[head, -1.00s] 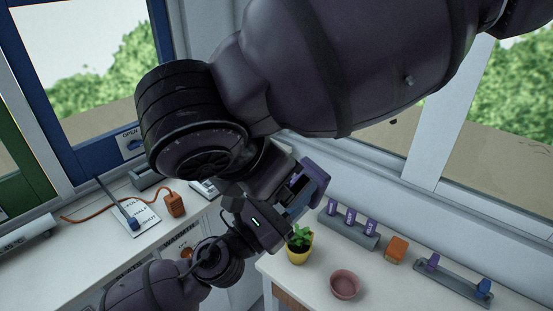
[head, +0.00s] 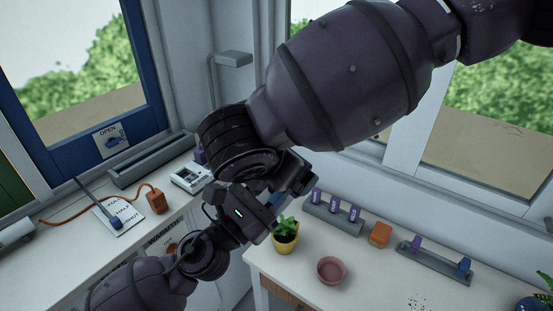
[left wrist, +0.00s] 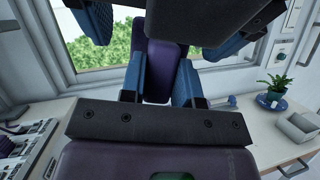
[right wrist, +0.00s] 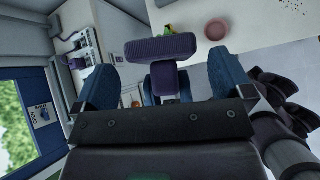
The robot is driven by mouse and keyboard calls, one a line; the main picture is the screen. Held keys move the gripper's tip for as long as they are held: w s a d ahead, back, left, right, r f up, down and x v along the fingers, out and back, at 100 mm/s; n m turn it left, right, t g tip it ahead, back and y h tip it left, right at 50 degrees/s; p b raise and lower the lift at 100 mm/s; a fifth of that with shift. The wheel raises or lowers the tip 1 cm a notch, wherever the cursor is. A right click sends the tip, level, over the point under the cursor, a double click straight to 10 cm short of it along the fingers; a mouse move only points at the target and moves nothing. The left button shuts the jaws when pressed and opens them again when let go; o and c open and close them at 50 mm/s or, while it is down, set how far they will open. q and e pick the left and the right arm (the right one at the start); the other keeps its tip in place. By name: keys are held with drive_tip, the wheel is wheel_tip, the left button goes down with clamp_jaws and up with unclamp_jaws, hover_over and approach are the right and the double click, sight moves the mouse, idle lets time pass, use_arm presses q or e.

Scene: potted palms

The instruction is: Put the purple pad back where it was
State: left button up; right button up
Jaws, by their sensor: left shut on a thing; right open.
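The purple pad (left wrist: 160,62) is between the blue fingers of my left gripper (left wrist: 158,88), which is shut on it. In the right wrist view the pad (right wrist: 160,49) shows as a wide purple bar on a narrower stem. My right gripper (right wrist: 162,82) is open, with its fingers apart on either side of the stem; I cannot tell whether they touch it. In the head view the two grippers meet above the gap between counter and table, and the pad is mostly hidden by them. A grey rack (head: 348,228) on the right table holds several purple upright pieces.
The table also holds a potted plant (head: 285,236), pink bowl (head: 331,270), orange block (head: 380,234) and second rack (head: 433,262) with purple and blue pieces. The left counter holds a white device (head: 190,178), orange block with cord (head: 156,201) and sheet (head: 118,215). Windows stand behind.

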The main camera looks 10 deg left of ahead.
drive_tip(key=shift+w+d+f, duration=0.15)
drive_tip(key=shift+w+f, duration=0.1)
drive_tip(key=shift+f, duration=0.1)
drive_tip(key=c, duration=0.9)
use_arm(q)
drive_tip(key=o, duration=0.9)
use_arm(e)
drive_tip(key=shift+c, duration=0.6)
use_arm(q)
drive_tip(key=shift+s, duration=0.1)
use_arm(e)
drive_tip(key=shift+r, duration=0.1)
